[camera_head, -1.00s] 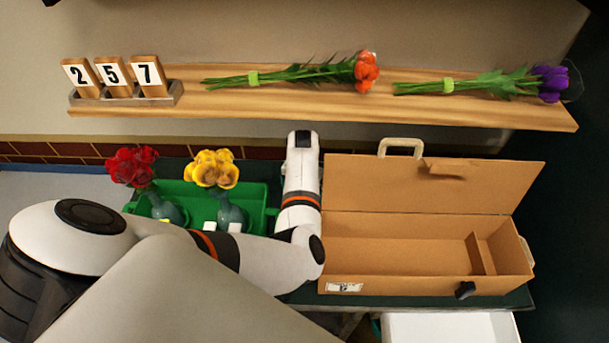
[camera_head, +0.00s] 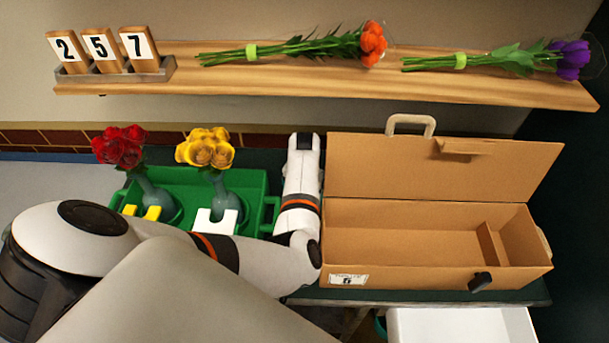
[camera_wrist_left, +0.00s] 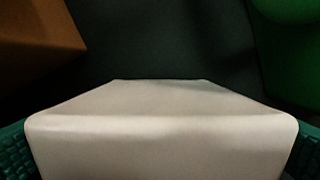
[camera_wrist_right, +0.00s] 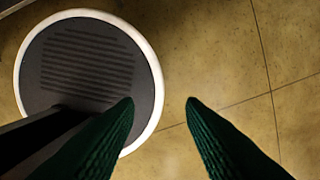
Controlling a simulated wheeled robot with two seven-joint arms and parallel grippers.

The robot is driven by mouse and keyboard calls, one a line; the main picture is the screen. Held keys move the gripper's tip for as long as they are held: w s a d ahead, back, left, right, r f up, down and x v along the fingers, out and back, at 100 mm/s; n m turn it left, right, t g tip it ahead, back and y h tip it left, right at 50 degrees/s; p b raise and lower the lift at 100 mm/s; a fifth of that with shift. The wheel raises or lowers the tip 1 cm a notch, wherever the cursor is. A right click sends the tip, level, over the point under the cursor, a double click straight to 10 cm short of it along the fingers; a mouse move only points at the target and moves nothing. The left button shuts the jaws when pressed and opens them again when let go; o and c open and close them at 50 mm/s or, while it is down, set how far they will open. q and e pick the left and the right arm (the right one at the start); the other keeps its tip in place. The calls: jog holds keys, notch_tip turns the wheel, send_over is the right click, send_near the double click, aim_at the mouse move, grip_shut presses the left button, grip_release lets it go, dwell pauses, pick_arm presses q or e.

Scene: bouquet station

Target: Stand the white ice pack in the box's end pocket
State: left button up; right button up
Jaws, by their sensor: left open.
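The white ice pack (camera_wrist_left: 160,150) fills the lower middle of the left wrist view as a pale rounded block over a dark surface. My left gripper (camera_wrist_left: 160,128) is open, its green fingers at either side of the pack; I cannot tell whether they touch it. In the head view my left arm hides the pack and gripper. The brown cardboard box (camera_head: 400,280) stands open with its lid up; a divider (camera_head: 487,245) sets off the empty end pocket (camera_head: 512,240) at its right. My right gripper (camera_wrist_right: 158,104) is open and empty above the floor.
A green tray (camera_head: 265,190) left of my forearm holds vases with red flowers (camera_head: 120,148) and yellow flowers (camera_head: 207,150). A shelf (camera_head: 300,82) at the back carries two bouquets and number blocks. A white bin (camera_head: 460,325) stands below the table's front edge.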

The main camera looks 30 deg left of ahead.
pick_arm(q)
jog(key=c, duration=0.9)
jog(key=shift+r, duration=0.15)
jog(key=shift+r+b, duration=0.35)
jog(key=shift+r, duration=0.45)
jog(key=shift+w+a+r+b, duration=0.15)
jog(key=shift+r+b, duration=0.15)
jog(key=shift+r, duration=0.1)
jog(key=shift+w+a+r+b, duration=0.1)
jog(key=shift+w+r+b, duration=0.05)
jog(key=shift+r+b, duration=0.15)
jog(key=w+a+b, duration=0.2)
jog(key=w+b, duration=0.1)
jog(key=w+a+b, duration=0.3)
jog(key=w, duration=0.1)
jog(key=w+a+b, duration=0.3)
jog(key=w, duration=0.1)
jog(key=shift+w+a+f+b, duration=0.15)
jog(key=shift+w+a+b, duration=0.05)
jog(key=shift+b, duration=0.15)
jog(key=w+b, duration=0.1)
jog(key=b, duration=0.3)
jog(key=w+a+b, duration=0.1)
jog(key=b, duration=0.3)
jog(key=shift+w+a+b, duration=0.25)
jog(key=shift+b, duration=0.1)
jog(key=shift+a+r+b, duration=0.15)
jog(key=shift+r+b, duration=0.1)
jog(key=shift+b, duration=0.35)
